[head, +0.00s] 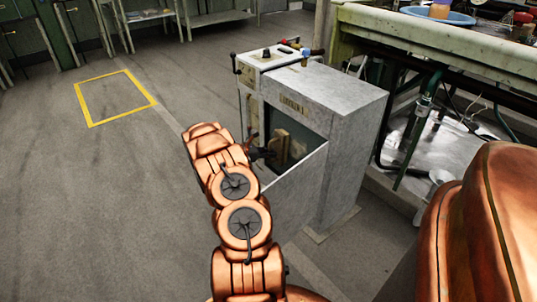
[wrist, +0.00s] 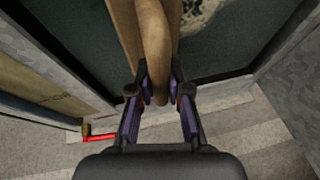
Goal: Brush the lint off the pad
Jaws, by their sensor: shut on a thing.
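My gripper (wrist: 160,95) is shut on the rounded wooden handle of a brush (wrist: 155,45) in the wrist view. The brush's wooden back runs up beyond the top edge, and its bristles are hidden. Behind it lies a dark green pad (wrist: 228,58). A pale, speckled patch of lint (wrist: 203,14) lies on the pad, right of the brush and cut by the top edge. In the head view my gripper (head: 262,153) reaches into the open front of a grey cabinet. The tan brush (head: 281,141) shows small there against the dark pad.
The grey cabinet (head: 345,95) has a panel (head: 297,185) standing out in front and levers on top. A green-framed bench (head: 430,60) with a blue basin (head: 437,16) stands right. A red-handled part (wrist: 97,138) is low left in the wrist view. Open floor lies left, around a yellow-outlined square (head: 115,97).

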